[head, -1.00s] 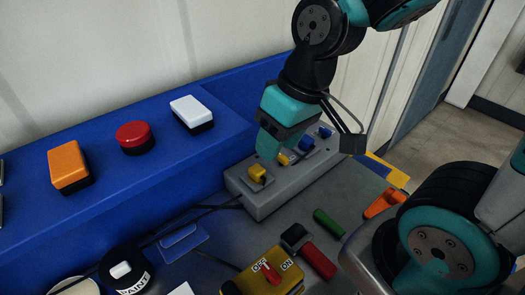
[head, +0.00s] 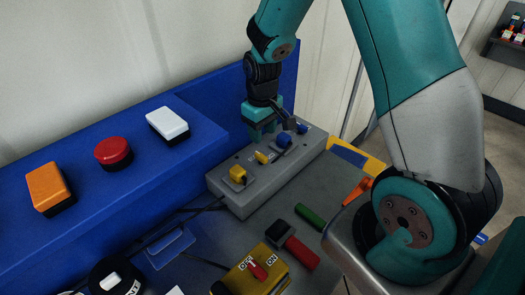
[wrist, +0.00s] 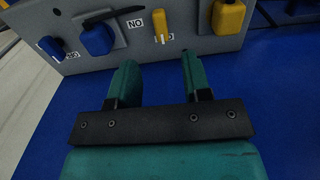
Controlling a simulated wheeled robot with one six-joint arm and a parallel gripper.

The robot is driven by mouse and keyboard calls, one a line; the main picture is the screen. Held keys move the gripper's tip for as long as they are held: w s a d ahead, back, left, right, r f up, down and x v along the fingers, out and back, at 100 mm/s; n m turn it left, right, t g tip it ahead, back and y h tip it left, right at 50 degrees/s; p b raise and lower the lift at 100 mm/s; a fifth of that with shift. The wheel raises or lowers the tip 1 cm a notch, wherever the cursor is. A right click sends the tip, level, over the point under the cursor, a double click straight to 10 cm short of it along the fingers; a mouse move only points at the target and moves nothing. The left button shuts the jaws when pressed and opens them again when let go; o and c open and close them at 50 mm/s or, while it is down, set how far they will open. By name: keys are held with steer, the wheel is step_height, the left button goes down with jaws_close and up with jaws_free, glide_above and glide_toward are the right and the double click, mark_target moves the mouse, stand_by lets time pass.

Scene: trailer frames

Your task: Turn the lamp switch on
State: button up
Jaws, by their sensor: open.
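A grey switch box (head: 240,200) stands on the bench, with yellow and blue switches along its top. A thin yellow switch (head: 262,157) sits between a chunky yellow one (head: 239,175) and a blue one (head: 284,140). My gripper (head: 262,137) is behind the box, open and empty. In the wrist view, my gripper (wrist: 157,68) has its two teal fingers apart, facing the box. The thin yellow switch (wrist: 161,27) lies ahead of the gap, apart from the fingers, beside an upside-down ON label. I cannot tell which switch is for the lamp.
A yellow box (head: 262,270) with a red lever and OFF/ON labels is at the front. A blue ledge (head: 85,215) carries orange, red (head: 113,152) and white buttons. Green and red cylinders and an orange piece lie right of the grey box.

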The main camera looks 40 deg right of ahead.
mark_target(262, 156)
step_height(262, 156, down, 9)
steer(key=shift+r+p, duration=0.1)
steer(key=shift+p, duration=0.6)
jaws_close()
